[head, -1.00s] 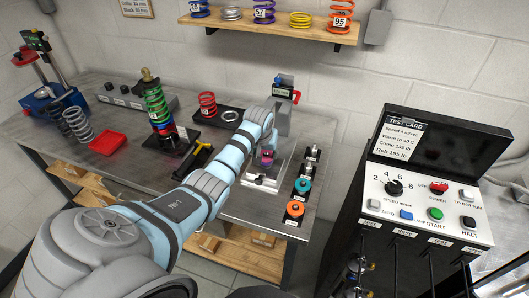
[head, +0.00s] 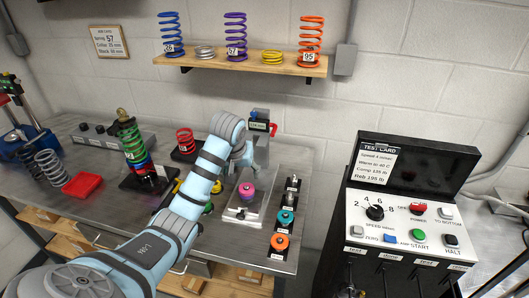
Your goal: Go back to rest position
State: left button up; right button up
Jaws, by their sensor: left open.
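My left arm comes in from the lower left and reaches over the metal workbench (head: 110,215). Its gripper (head: 238,163) is open, above the bench at the back middle, and partly hidden by my own wrist. It holds nothing that I can see. The gripper is just behind and above a purple and pink round part (head: 246,191) on a clear-topped plate. A grey upright gauge stand (head: 261,150) is close to its right. My right gripper does not show.
A shock with a green spring (head: 131,141) stands left of my arm, near a red spring (head: 185,141) and red tray (head: 83,185). Teal (head: 284,221) and orange (head: 280,242) knobs line the bench's right. A control box (head: 405,215) stands right. A spring shelf (head: 240,65) hangs above.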

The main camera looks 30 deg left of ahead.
pick_arm(q)
jog(key=s+d+f+m, duration=0.1)
jog(key=s+d+f, duration=0.2)
jog(key=s+f, duration=0.1)
jog(key=s+d+f+m, duration=0.1)
jog(key=s+d+f, duration=0.2)
jog(key=s+f, duration=0.1)
jog(key=s+d+f+m, duration=0.1)
jog(key=s+d+f, duration=0.2)
jog(key=s+f, duration=0.1)
jog(key=shift+f+m, duration=0.4)
jog(key=shift+f, duration=0.2)
jog(key=s+d+f+m+h, duration=0.1)
jog(key=s+d, duration=0.2)
jog(key=s, duration=0.5)
jog(key=s+d+f+m, duration=0.1)
jog(key=s+d, duration=0.2)
jog(key=s, duration=0.6)
notch_tip(320, 180, down, 21)
jog(key=s+a+g+b, duration=0.1)
jog(key=a+g+b, duration=0.1)
jog(key=b, duration=0.1)
jog(key=s+f+b, duration=0.2)
jog(key=s+f, duration=1.2)
jog(key=f, duration=0.3)
jog(key=shift+s+a+g+b, duration=0.3)
jog(key=shift+s+g+b, duration=0.1)
jog(key=shift+s, duration=0.15)
